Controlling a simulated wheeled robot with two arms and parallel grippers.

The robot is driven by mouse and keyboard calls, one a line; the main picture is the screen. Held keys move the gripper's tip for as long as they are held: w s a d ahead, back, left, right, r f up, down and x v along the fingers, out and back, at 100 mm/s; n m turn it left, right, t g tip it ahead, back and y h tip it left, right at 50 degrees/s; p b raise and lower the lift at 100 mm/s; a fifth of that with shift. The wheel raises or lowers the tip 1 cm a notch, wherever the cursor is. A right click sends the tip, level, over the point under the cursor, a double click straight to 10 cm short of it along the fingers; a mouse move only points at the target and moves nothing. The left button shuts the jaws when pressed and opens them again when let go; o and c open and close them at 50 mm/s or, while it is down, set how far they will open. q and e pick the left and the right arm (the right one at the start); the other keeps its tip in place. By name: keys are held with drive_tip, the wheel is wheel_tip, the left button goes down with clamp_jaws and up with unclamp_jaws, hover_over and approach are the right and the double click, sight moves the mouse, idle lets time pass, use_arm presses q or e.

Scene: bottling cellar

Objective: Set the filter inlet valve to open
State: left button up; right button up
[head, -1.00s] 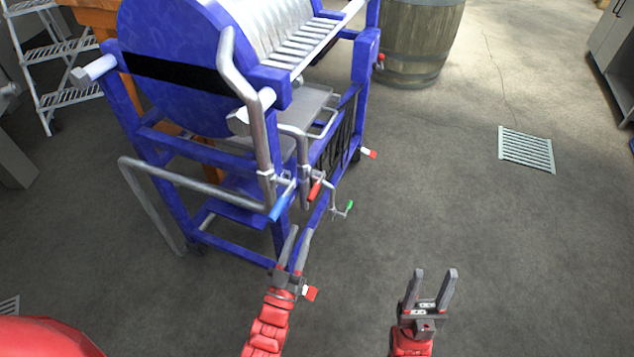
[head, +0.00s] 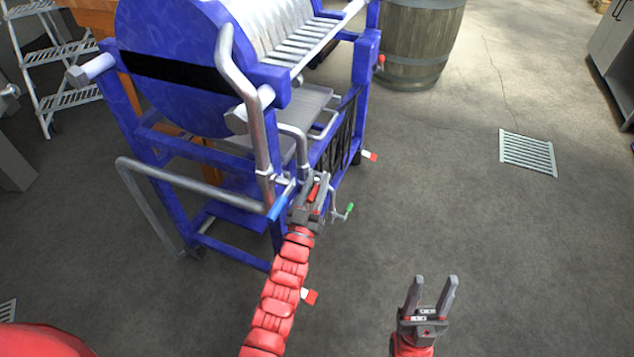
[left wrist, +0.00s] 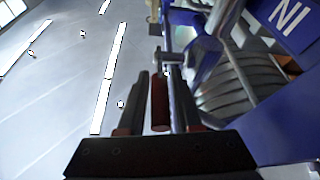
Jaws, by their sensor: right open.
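One is blue (head: 276,209), on the pipe end. The other is red (head: 314,192). Which is the inlet valve's, I cannot tell. My left gripper (head: 310,193) is at the red handle. In the left wrist view the red handle (left wrist: 160,103) lies between my two fingers, its end towards the camera. Whether the fingers press on it or stand just clear of it, I cannot tell. My right gripper (head: 432,294) is open and empty above the floor, lower right.
A green-tipped handle (head: 349,208) sits just right of the red one. A bent grey pipe (head: 185,182) runs out at the filter's left. A barrel (head: 420,40) stands behind. A floor grate (head: 527,152) lies right; the floor around it is clear.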

use_arm(q)
clamp_jaws()
idle(1.3)
